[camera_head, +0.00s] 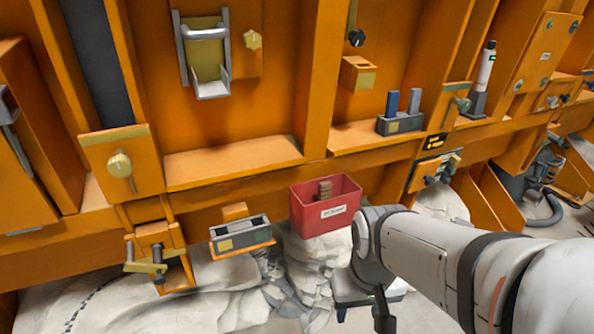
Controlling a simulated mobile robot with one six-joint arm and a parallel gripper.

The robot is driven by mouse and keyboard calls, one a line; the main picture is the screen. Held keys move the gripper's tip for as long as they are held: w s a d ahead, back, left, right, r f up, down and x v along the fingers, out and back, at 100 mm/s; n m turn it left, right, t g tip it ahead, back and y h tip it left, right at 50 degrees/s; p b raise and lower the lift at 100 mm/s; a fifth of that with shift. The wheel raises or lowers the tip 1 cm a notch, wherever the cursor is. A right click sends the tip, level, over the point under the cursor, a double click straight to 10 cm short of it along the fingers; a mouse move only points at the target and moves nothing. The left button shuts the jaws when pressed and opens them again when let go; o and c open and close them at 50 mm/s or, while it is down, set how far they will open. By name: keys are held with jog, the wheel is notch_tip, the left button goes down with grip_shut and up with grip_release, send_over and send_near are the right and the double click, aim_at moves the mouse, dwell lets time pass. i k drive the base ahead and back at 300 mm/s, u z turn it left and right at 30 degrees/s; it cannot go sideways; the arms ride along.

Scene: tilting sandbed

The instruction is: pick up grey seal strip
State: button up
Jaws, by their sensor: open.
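My gripper (362,312) hangs at the lower middle, below my wrist, and points down over the pale rocky sand. Two dark fingers show apart, with nothing visible between them. A long dark grey strip (97,60) runs upright in the orange frame at the upper left, far from my gripper. I cannot tell whether it is the grey seal strip or part of the frame. No other thing is clearly a grey seal strip. My arm hides part of the ground at the lower right.
A red bin (318,218) with a small brown block (325,190) in it stands just left of my wrist. A grey tray (240,234) sits on an orange bracket further left.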

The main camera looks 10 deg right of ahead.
aim_at(415, 94)
jog(key=z, duration=1)
jog(key=i, duration=0.35)
jog(key=u, duration=0.4)
